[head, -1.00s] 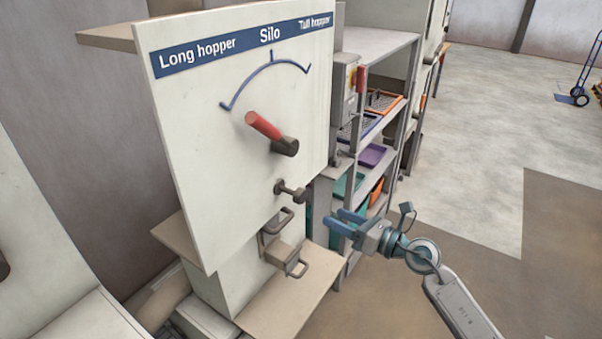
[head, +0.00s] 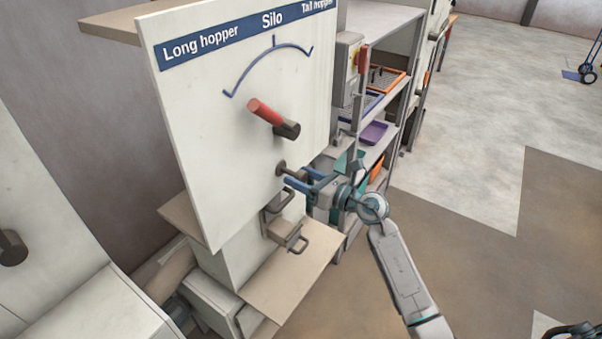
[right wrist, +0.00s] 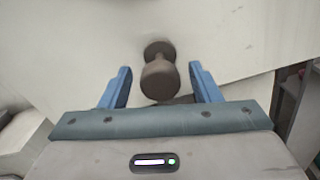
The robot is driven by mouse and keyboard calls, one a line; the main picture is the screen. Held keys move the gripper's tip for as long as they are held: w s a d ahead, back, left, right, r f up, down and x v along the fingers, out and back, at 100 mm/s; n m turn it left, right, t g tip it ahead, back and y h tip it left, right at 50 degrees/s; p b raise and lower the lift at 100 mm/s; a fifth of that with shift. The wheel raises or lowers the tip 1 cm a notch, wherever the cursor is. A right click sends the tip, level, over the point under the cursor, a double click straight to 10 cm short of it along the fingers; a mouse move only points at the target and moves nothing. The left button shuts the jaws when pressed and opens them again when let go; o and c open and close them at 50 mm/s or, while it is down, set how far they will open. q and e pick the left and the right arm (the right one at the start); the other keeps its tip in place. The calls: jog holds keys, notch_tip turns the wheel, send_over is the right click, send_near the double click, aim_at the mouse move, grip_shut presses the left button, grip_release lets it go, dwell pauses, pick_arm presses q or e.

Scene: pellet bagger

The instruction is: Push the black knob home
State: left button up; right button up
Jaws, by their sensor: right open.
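The dark knob (head: 288,171) sticks out from the pale silo panel (head: 215,165) on a short stem, below the red-tipped lever. In the right wrist view the knob (right wrist: 160,80) shows its rounded end, with a round collar behind it at the panel. My right gripper (head: 300,180) is open at the knob, partly covering it in the head view. In the right wrist view, its blue fingers (right wrist: 160,70) stand on either side of the knob, with a gap on each side. My left gripper is not in view.
The red lever (head: 265,112) sits above the knob, under a blue arc. Metal handles (head: 280,203) and a tan shelf (head: 290,265) lie just below. A rack (head: 385,110) with trays stands behind to the right. Open floor is on the right.

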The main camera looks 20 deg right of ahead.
aim_at(292, 173)
jog(key=shift+w+a, duration=0.15)
jog(key=shift+w, duration=0.05)
grip_shut()
jog(key=shift+x, duration=1.3)
jog(key=shift+c, duration=1.8)
grip_release()
jog(key=shift+s, duration=0.1)
jog(key=o, duration=0.3)
jog(key=shift+o, duration=0.3)
